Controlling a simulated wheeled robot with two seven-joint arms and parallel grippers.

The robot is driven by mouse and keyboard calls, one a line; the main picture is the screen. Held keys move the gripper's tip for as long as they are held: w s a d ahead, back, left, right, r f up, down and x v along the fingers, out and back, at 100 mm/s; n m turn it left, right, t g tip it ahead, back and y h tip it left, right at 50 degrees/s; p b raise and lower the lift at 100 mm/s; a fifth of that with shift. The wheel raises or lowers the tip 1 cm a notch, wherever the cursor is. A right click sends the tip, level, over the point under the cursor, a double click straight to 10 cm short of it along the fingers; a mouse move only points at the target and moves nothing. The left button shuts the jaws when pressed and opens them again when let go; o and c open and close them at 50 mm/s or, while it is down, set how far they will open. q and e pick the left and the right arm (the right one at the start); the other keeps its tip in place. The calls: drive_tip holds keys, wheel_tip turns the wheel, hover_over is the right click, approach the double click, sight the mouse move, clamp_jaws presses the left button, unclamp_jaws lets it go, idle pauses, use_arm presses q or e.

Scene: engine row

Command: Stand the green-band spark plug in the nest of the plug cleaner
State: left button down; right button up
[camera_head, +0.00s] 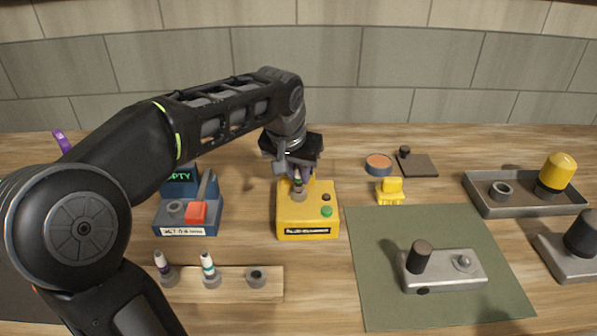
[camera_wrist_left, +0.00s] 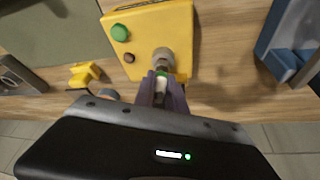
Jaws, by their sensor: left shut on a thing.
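The yellow plug cleaner (camera_head: 291,222) stands mid-table, with a green button, a small dark red button and a grey nest (camera_head: 299,194). My left gripper (camera_head: 297,179) is over the nest, shut on the green-band spark plug (camera_head: 298,186). In the left wrist view the gripper (camera_wrist_left: 161,92) has purple fingers around the plug's white body, and the green band (camera_wrist_left: 161,73) shows just beside the grey nest (camera_wrist_left: 163,57). The plug looks upright and lined up with the nest; I cannot tell how far it is inside. My right gripper is not in view.
A blue tester (camera_head: 186,214) stands left of the cleaner. A green mat (camera_head: 440,240) lies right; a grey tray (camera_head: 525,206) is beyond.

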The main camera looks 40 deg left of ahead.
use_arm(q)
drive_tip(key=c, duration=1.3)
unclamp_jaws()
drive_tip(key=v, duration=0.7)
drive_tip(key=shift+r, duration=0.4)
drive_tip(key=shift+s, duration=0.15)
